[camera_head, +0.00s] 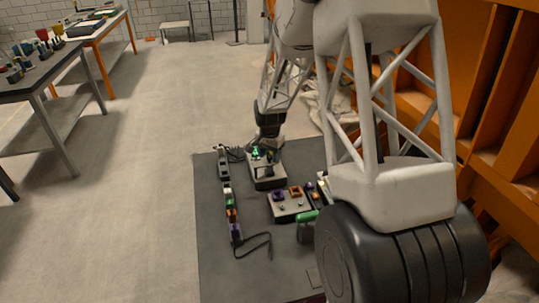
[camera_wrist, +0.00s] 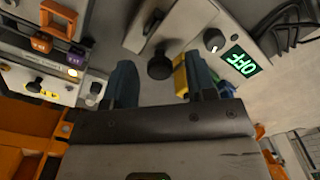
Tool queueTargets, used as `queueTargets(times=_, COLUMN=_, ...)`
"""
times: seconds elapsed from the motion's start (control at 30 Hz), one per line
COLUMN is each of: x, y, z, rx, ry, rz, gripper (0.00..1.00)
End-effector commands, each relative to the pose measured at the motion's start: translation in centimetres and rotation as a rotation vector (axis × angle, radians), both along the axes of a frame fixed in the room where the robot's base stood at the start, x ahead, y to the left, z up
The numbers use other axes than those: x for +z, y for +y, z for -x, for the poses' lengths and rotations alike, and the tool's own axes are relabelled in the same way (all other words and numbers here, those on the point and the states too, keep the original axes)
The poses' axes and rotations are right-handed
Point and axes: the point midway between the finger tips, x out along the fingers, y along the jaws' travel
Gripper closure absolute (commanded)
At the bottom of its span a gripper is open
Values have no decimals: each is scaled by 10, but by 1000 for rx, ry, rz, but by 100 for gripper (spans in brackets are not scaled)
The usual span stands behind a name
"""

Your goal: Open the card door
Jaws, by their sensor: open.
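My gripper (camera_wrist: 162,82) is open in the wrist view, with its two dark fingers apart. A round black knob (camera_wrist: 160,66) shows between them, and I see no contact with it. The knob belongs to a light grey box (camera_wrist: 195,18) with a small dial (camera_wrist: 214,41) and a green lit display (camera_wrist: 243,61) that appears to read OFF. A dark elongated part (camera_wrist: 153,22) lies just beyond the knob. I cannot tell which part is the card door. In the head view my gripper (camera_head: 265,146) is over a box (camera_head: 267,183) with green lights.
A second box (camera_head: 289,208) with orange and purple parts stands beside it on the dark mat (camera_head: 215,270). A row of coloured modules (camera_head: 230,205) and a black cable (camera_head: 262,242) lie to the left. A yellow and blue thing (camera_wrist: 181,76) is near the right finger.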

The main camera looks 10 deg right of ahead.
Motion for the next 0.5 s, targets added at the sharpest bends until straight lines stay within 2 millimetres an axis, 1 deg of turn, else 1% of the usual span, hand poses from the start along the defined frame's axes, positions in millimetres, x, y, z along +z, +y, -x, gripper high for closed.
queueTargets(times=0.23, x=0, y=0, z=0, rx=0, ry=0, rz=0, gripper=49)
queueTargets(times=0.5, x=0, y=0, z=0, rx=0, ry=0, rz=0, gripper=90)
